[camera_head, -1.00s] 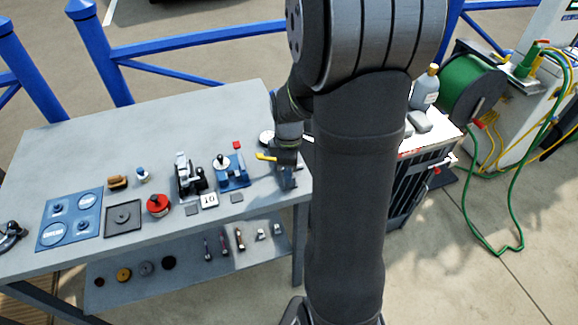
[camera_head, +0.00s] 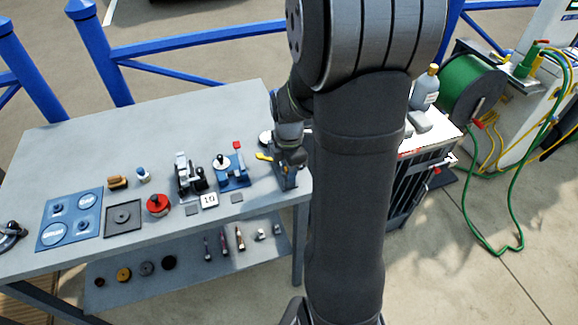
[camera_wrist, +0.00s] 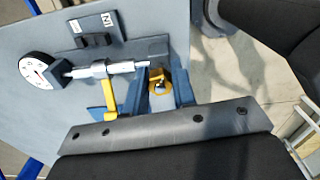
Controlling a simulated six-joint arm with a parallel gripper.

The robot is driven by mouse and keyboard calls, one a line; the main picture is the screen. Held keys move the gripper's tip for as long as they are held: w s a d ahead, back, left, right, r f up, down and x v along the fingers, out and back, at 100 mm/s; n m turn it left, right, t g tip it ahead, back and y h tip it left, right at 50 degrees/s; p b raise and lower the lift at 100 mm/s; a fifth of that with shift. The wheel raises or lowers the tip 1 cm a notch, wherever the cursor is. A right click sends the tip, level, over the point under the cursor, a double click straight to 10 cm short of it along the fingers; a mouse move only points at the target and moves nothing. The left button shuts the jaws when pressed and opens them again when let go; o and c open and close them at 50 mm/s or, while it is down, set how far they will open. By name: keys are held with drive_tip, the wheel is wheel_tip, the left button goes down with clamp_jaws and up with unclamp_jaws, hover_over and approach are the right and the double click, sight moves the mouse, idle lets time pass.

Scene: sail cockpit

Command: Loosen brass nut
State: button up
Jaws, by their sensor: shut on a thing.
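The brass nut (camera_wrist: 156,78) shows in the wrist view as a yellow-brass round piece with a pale stem at its middle. My gripper (camera_wrist: 162,90) has one blue-grey finger on each side of it and is shut on it, though the exact contact is hard to see. In the head view my gripper (camera_head: 290,158) is low over a small grey-blue fixture (camera_head: 287,182) at the bench's right end. The nut itself is hidden there by my wrist. A yellow lever (camera_wrist: 108,98) stands just left of the fingers and also shows in the head view (camera_head: 263,157).
A silver micrometer-like barrel (camera_wrist: 112,68) and a white dial gauge (camera_wrist: 38,72) lie close left of my gripper. A blue fixture with a red tab (camera_head: 232,175) and a black clamp (camera_head: 187,178) stand further left. The bench's back left is clear.

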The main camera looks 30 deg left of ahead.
drive_tip(key=shift+n, duration=1.3)
drive_tip(key=shift+n, duration=0.6)
drive_tip(key=o, duration=0.5)
drive_tip(key=shift+o, duration=0.2)
drive_tip(key=shift+r, duration=3.5)
